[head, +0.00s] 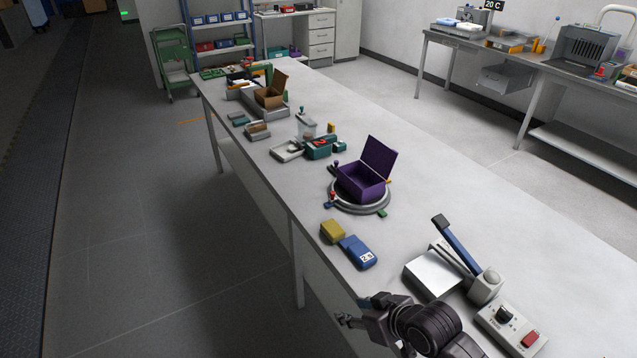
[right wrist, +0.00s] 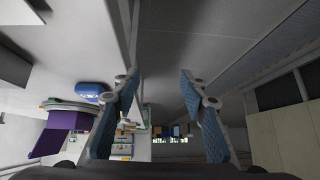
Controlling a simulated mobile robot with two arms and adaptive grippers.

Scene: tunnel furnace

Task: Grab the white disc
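I cannot make out a separate white disc in either view. The nearest disc shape is a round grey turntable (head: 345,206) on the long table, under an open purple box (head: 362,183). The purple box (right wrist: 62,128) also shows at the left of the right wrist view. My right gripper (head: 358,312) is at the table's near edge, nearer the camera than the blue block. In the right wrist view its two blue-padded fingers (right wrist: 160,88) are wide apart with nothing between them. My left gripper is out of view.
A blue block (head: 358,252) and a yellow block (head: 332,231) lie near the table's left edge. A lever device (head: 433,274) and a control box (head: 511,329) stand right of my gripper. Farther back are a green device (head: 318,150) and an open brown box (head: 270,97).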

